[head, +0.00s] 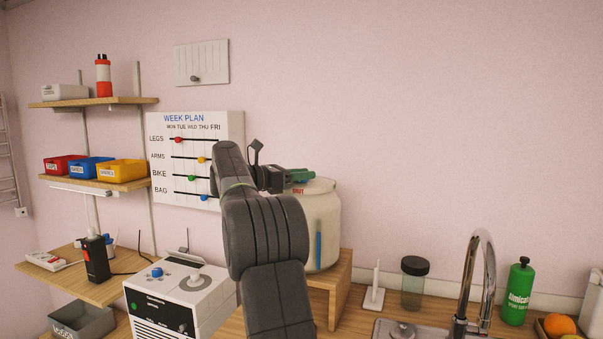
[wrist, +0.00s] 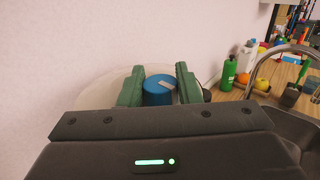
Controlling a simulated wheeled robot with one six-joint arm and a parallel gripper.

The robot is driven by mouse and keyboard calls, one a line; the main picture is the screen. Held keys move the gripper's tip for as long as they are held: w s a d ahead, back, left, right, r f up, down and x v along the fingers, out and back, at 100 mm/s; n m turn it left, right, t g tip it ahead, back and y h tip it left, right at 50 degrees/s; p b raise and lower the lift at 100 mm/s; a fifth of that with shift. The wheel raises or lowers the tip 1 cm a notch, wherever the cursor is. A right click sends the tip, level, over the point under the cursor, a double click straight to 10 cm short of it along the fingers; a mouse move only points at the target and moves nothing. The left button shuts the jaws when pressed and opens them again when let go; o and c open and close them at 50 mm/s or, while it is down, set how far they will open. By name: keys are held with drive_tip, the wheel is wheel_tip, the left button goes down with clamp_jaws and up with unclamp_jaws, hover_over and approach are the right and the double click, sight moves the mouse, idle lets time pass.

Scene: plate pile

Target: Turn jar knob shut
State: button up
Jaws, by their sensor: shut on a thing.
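A large cream jar (head: 327,225) with a blue vertical stripe stands on a wooden box at the back of the counter. Red lettering ending in "UT" shows at its top edge. My gripper (head: 300,176) is at the top of the jar, and my arm hides the jar's left part. In the wrist view, a blue knob (wrist: 158,94) with a pale pointer mark sits on the pale jar top (wrist: 100,95). My two green fingers stand on either side of the knob, shut on it. The mark points towards the upper right there. The jar's lettering is not readable in the wrist view.
The wooden box (head: 343,290) carries the jar. A white machine (head: 165,300) stands left of my arm. A white spike stand (head: 374,290), a dark-lidded glass jar (head: 413,285), a tap (head: 480,270) and a green bottle (head: 518,295) are to the right. The wall is close behind.

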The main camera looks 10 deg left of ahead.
idle(0.3)
drive_tip(key=o, duration=0.9)
drive_tip(key=shift+o, duration=0.2)
drive_tip(key=b+v, duration=0.2)
drive_tip(key=v, duration=1.2)
drive_tip(key=shift+w+d, duration=0.15)
drive_tip(key=shift+d, duration=0.05)
drive_tip(key=p+x, duration=0.2)
drive_tip(key=x, duration=1.1)
drive_tip(key=shift+w+d, duration=0.15)
drive_tip(key=shift+d, duration=0.15)
